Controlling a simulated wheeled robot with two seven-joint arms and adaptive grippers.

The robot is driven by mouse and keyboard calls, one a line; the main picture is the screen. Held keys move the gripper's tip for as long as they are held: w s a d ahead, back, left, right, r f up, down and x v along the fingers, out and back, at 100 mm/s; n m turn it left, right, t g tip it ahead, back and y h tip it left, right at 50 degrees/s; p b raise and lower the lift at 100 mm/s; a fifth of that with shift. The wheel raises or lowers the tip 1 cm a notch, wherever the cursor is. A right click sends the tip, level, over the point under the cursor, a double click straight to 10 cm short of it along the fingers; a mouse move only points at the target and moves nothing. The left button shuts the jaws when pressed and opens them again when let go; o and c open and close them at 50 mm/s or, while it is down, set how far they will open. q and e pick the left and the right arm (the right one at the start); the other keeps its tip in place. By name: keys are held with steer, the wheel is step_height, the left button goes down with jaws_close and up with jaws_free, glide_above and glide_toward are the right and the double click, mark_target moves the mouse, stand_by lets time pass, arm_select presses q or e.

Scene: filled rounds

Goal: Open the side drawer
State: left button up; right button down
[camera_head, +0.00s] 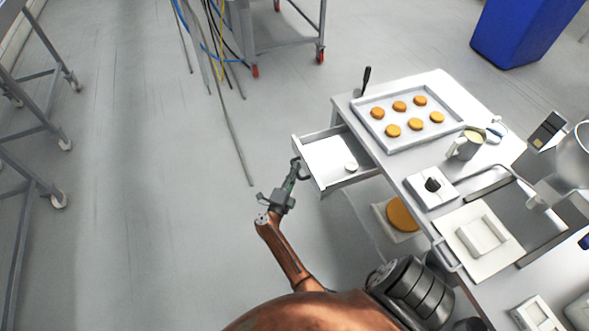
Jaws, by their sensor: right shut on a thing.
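The side drawer (326,152) stands pulled out from the left side of the white table, with its inside showing. A small round white thing lies in it near the right front side. My right gripper (297,168) is at the drawer's outer front panel and is shut on its handle, which is mostly hidden by the fingers. My left gripper is not in view.
The table (397,163) holds a tray (365,113) of several orange-brown rounds, a jug (466,146) and a dark-knobbed white block (432,186). A dark-handled tool (366,80) stands by the tray. Floor left of the drawer is clear, except thin poles farther back.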

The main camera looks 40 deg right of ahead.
steer(key=c, duration=2)
jaws_free()
steer(key=shift+a, duration=0.1)
